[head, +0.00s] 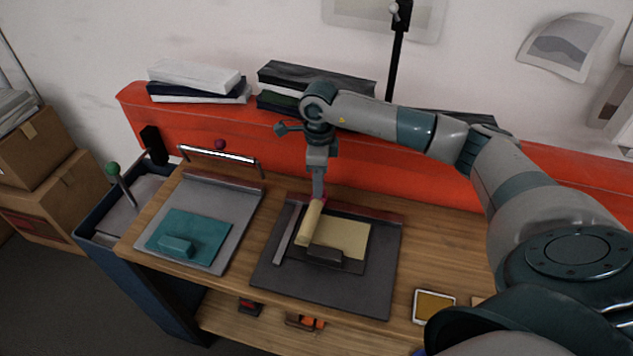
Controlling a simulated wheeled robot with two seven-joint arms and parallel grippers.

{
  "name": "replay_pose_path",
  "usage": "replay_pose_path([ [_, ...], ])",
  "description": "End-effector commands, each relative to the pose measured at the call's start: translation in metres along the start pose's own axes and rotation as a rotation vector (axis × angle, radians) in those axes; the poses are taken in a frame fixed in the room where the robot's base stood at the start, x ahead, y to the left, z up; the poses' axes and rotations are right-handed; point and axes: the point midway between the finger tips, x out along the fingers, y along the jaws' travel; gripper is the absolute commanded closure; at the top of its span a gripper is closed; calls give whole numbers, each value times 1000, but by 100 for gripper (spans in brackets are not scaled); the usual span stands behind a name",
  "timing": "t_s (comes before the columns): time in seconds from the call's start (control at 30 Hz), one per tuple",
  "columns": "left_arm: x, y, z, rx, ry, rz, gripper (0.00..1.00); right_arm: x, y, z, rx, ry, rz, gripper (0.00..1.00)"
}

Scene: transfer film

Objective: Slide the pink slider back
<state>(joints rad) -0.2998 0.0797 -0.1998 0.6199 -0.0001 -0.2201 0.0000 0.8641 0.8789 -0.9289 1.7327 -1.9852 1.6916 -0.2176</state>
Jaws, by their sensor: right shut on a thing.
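The pink slider (323,202) shows only as a small pink patch at the tips of my right gripper (318,197). The gripper points down from above and is shut on it; fingers hide most of it. A cream bar (309,224) lies just below the fingertips, slanting toward the front. It is over a dark grey plate (365,288) with a cream sheet (350,238) and a dark block (325,254). My left gripper is not in view.
A grey board (216,197) with a teal sheet (205,225) and teal block stands on the left of the wooden bench. A small framed yellow pad (433,305) is at the right front. Stacked books (318,76) lie on the red ledge (430,180) behind.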

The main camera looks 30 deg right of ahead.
Motion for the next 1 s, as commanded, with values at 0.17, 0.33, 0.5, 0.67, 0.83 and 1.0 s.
replay_pose_path([
  [0.17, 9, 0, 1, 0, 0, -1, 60, 2, 3, -21, 2, 2, -2, 100],
  [0.33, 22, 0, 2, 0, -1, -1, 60, 4, 9, -54, 2, 4, -3, 100],
  [0.5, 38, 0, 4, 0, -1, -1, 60, 4, 16, -91, 3, 4, -4, 100],
  [0.67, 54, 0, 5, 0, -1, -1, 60, 4, 23, -124, 2, 5, -3, 100],
  [0.83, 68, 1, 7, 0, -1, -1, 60, 4, 29, -152, 2, 3, -4, 100],
  [1.0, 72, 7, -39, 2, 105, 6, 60, 2, 33, -172, 1, 2, -4, 100],
])
